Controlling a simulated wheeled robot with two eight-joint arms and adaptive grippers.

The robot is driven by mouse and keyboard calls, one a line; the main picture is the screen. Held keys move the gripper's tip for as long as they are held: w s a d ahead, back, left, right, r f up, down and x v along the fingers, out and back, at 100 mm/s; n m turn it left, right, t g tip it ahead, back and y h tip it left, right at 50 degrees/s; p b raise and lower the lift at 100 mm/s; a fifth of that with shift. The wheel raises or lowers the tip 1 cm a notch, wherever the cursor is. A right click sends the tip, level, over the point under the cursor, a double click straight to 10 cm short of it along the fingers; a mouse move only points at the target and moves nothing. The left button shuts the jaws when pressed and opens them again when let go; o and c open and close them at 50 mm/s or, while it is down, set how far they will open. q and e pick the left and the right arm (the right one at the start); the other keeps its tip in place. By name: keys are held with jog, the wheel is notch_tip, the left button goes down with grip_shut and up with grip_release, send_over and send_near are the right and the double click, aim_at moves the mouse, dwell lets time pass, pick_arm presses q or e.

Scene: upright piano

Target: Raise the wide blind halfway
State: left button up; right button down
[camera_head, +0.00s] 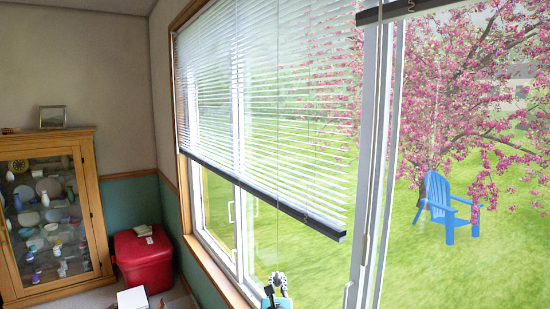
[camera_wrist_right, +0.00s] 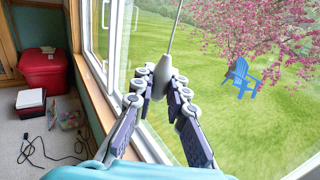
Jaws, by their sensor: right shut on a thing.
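The wide blind (camera_head: 255,95) has white slats and hangs across the large window in the head view. Its dark bottom rail (camera_head: 258,193) hangs clear of the sill, with bare glass below, and appears lower at the right in this view. The blind's top is out of view. My right gripper (camera_head: 276,284) is low in front of the window in the head view. In the right wrist view my gripper (camera_wrist_right: 162,88) is shut on a grey cord pull (camera_wrist_right: 162,70), with its thin cord (camera_wrist_right: 176,27) running upward. My left gripper is not in view.
A second blind's dark rail (camera_head: 400,10) is high at the upper right. A red chest (camera_head: 143,262) and a wooden display cabinet (camera_head: 52,215) stand at the left. In the right wrist view, black cables (camera_wrist_right: 48,148) lie on the floor. A blue chair (camera_head: 447,208) is outside.

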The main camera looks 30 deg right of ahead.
jog(key=shift+f, duration=0.4)
jog(key=shift+w+f+b, duration=0.1)
jog(key=shift+f+b, duration=0.25)
jog(key=shift+f, duration=1.5)
jog(key=c, duration=1.4)
grip_release()
jog(key=shift+o, duration=0.2)
jog(key=shift+v, duration=2.6)
